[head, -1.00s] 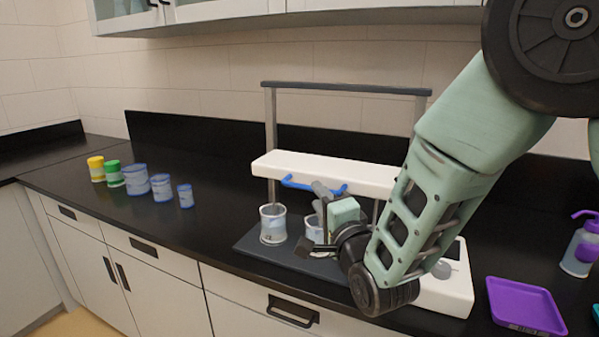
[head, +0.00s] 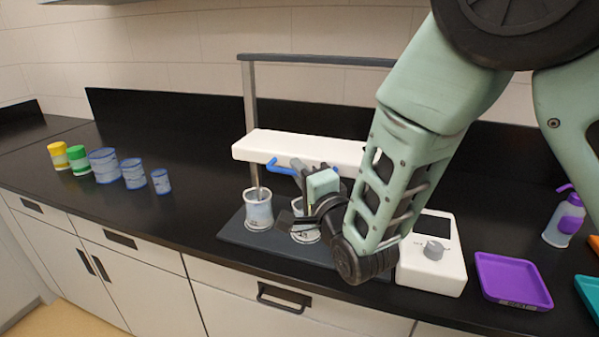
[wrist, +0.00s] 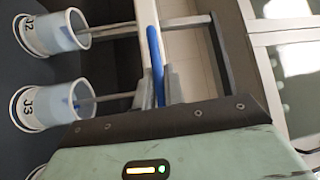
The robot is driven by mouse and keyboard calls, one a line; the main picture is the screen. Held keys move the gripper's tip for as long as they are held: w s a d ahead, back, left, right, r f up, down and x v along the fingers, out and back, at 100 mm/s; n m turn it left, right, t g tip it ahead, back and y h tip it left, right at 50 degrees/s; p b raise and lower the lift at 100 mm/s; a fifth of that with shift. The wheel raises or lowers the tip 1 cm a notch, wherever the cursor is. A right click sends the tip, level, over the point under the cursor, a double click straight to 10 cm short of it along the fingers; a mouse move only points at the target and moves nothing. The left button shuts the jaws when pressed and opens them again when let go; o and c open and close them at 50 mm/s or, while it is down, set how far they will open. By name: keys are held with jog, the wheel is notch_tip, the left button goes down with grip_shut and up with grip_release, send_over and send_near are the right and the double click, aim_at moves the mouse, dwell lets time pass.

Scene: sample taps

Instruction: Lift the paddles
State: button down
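The paddle bar (head: 300,146) is a white beam on a metal frame, low over the beakers, with a blue handle (head: 272,166) on its front. My gripper (head: 308,171) is at the handle. In the wrist view the blue handle (wrist: 156,55) lies between the two fingers (wrist: 160,88); whether they press on it is unclear. A thin paddle shaft (head: 255,175) runs down into the left beaker (head: 258,212). A second beaker (head: 304,232) is partly behind my gripper. In the wrist view, shafts reach into beakers J2 (wrist: 62,32) and J3 (wrist: 45,105).
The white control box with a knob (head: 433,268) stands right of the dark base (head: 245,238). A purple tray (head: 513,281) and a purple-topped bottle (head: 563,220) are farther right. Several jars (head: 104,165) stand on the left counter. The counter between jars and base is clear.

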notch_tip(320, 180, up, 14)
jog(key=p, duration=0.2)
jog(key=c, duration=1.5)
grip_release()
jog(key=shift+f, duration=0.15)
jog(key=shift+b+v, duration=6.9)
jog(key=shift+v, duration=1.75)
